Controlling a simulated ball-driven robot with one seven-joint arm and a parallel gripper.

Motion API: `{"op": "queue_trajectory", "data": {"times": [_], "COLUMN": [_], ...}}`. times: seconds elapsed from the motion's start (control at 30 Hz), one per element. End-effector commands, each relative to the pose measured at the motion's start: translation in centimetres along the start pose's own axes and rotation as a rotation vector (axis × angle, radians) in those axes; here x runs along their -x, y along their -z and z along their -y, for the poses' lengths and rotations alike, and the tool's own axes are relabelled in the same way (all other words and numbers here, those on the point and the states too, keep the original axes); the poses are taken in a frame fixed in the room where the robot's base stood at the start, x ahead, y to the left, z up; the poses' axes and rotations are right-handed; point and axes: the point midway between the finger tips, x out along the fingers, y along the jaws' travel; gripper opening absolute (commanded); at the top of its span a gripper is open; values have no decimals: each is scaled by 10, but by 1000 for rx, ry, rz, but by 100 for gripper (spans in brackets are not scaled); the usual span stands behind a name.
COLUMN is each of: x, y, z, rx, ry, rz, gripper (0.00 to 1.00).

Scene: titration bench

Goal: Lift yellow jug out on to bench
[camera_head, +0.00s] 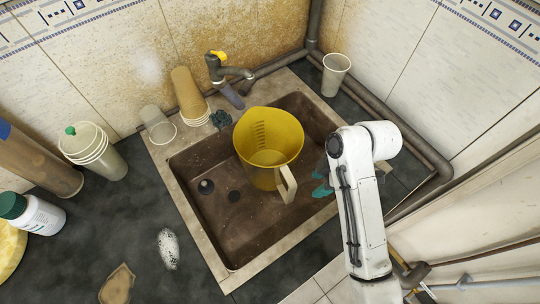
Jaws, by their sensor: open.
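The yellow jug (268,138) stands upright in the brown sink basin (230,235). Its pale handle (287,184) points toward the lower right. My gripper (321,182) is to the right of the handle, with teal fingers showing over the basin. The fingers are open and look empty, apart from the handle in this view. My white arm hides part of the gripper and the sink's right side. The dark bench (120,225) lies to the left of the sink.
The tap (228,72) stands behind the jug. Stacked cups (188,95) and a clear cup (157,124) stand at the sink's back left. Another cup (335,74) is at the back right. The front-left bench has some free room.

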Motion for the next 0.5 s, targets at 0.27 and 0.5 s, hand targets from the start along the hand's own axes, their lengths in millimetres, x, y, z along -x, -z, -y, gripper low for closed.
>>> {"op": "queue_trajectory", "data": {"times": [0.27, 0.5], "x": [5, -24], "y": [28, 29], "z": [-26, -22], "rx": [443, 492], "ry": [147, 166], "rz": [-40, -47], "gripper": [46, 46]}}
